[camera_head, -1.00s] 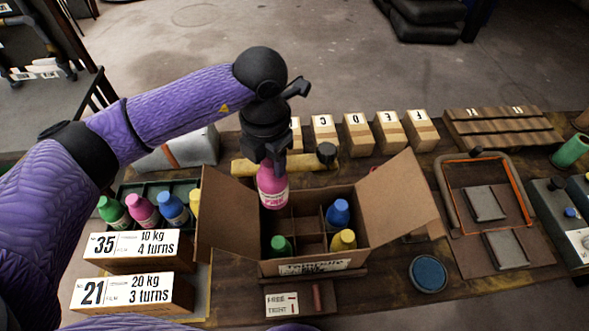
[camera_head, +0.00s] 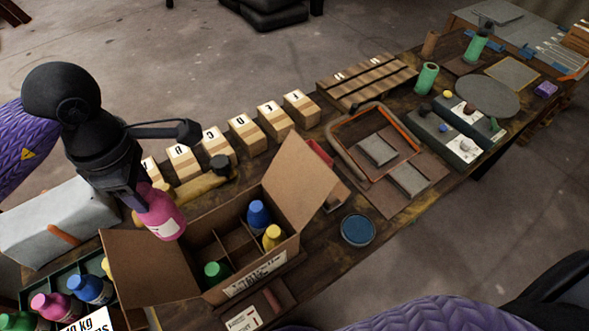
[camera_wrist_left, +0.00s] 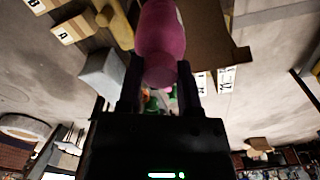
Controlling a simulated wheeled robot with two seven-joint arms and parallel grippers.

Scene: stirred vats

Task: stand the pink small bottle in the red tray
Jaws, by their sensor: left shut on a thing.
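My left gripper (camera_head: 142,196) is shut on a pink small bottle (camera_head: 163,220) with a white label. It holds the bottle upright, slightly tilted, in the air by the back left corner of the open cardboard box (camera_head: 265,262). In the left wrist view the pink bottle (camera_wrist_left: 160,35) sits between the fingers. A red thing (camera_head: 321,153), mostly hidden behind the box's right flap, may be the red tray; I cannot tell its full shape. My right gripper is out of view; only a purple arm part shows at the bottom right.
The divided box holds blue, yellow and green bottles. A dark green crate (camera_head: 22,297) at lower left holds several bottles, another pink one among them. Raised box flaps stand near the held bottle. Lettered cartons (camera_head: 245,133) line the back edge. A blue round lid (camera_head: 357,229) lies right of the box.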

